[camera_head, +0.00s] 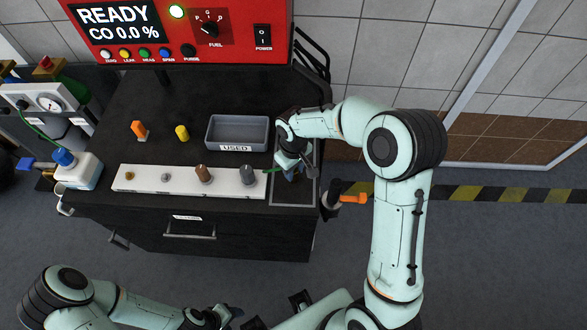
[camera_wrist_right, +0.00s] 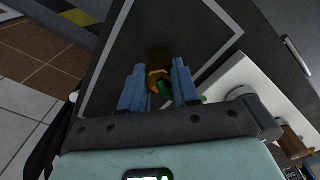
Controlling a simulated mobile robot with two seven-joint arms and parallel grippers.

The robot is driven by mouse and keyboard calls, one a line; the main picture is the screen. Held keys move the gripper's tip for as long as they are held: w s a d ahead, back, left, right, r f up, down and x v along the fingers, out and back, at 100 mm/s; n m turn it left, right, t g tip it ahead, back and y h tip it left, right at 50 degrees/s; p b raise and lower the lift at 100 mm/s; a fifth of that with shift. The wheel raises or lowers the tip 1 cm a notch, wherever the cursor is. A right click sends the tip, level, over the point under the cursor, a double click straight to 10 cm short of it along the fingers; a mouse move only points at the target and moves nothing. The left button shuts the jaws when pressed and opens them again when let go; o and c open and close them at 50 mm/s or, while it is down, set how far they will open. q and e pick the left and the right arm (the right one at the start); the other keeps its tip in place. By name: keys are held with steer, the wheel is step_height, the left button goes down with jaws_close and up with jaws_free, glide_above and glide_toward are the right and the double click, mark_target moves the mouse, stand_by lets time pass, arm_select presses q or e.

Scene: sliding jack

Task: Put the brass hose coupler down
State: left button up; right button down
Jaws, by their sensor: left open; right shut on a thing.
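The brass hose coupler (camera_wrist_right: 158,77) shows between the blue fingertips of my right gripper (camera_wrist_right: 158,88) in the right wrist view. A green part shows beside it. My right gripper (camera_head: 292,174) is shut on the coupler, over the light-outlined rectangle (camera_head: 292,204) at the right end of the black bench. The hand hides most of the coupler in the head view, and I cannot tell whether it touches the bench top. My left gripper (camera_head: 277,311) is open at the bottom edge of the head view, away from the bench and partly cut off.
A white strip (camera_head: 135,180) with several fittings lies along the bench front. Behind it stand a grey tray marked USED (camera_head: 237,148), a yellow cylinder (camera_head: 182,133) and an orange-topped piece (camera_head: 139,130). A red analyser (camera_head: 230,45) is at the back.

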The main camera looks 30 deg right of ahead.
steer(key=shift+f, duration=0.2)
steer(key=c, duration=0.8)
jaws_free()
steer(key=shift+r, duration=0.1)
step_height(320, 180, up, 12)
steer(key=shift+r+p, duration=0.2)
steer(key=shift+p, duration=0.2)
